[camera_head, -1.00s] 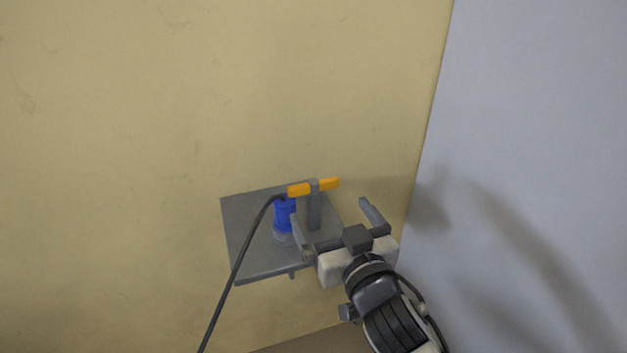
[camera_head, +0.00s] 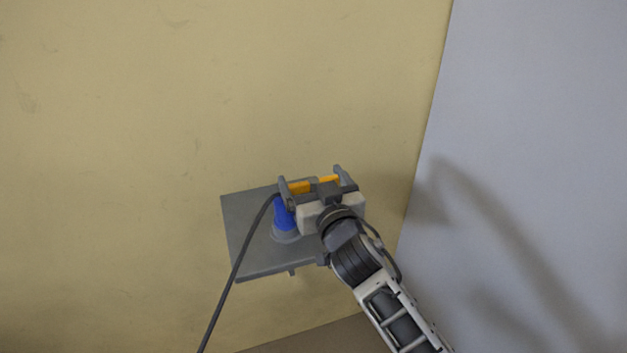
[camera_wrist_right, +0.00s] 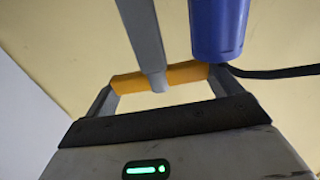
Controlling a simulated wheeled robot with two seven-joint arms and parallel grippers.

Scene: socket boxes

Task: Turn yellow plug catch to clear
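The yellow-orange plug catch (camera_head: 328,180) is a short bar on top of a grey post (camera_wrist_right: 148,45). Its left end lies by the top of the blue plug (camera_head: 284,215). The plug stands upright on a grey plate and also shows in the right wrist view (camera_wrist_right: 218,25). My right gripper (camera_head: 312,177) is open, with one finger at each end of the catch. In the wrist view the catch (camera_wrist_right: 185,73) lies between the fingers; I cannot tell whether they touch it. My gripper hides part of the catch and post in the head view. My left gripper is out of view.
The grey plate (camera_head: 250,250) juts from the yellow wall (camera_head: 130,130). A dark cable (camera_head: 240,255) runs from the plug down to the lower left. A pale blue-grey wall (camera_head: 540,130) is on the right. The space left of the plate is clear.

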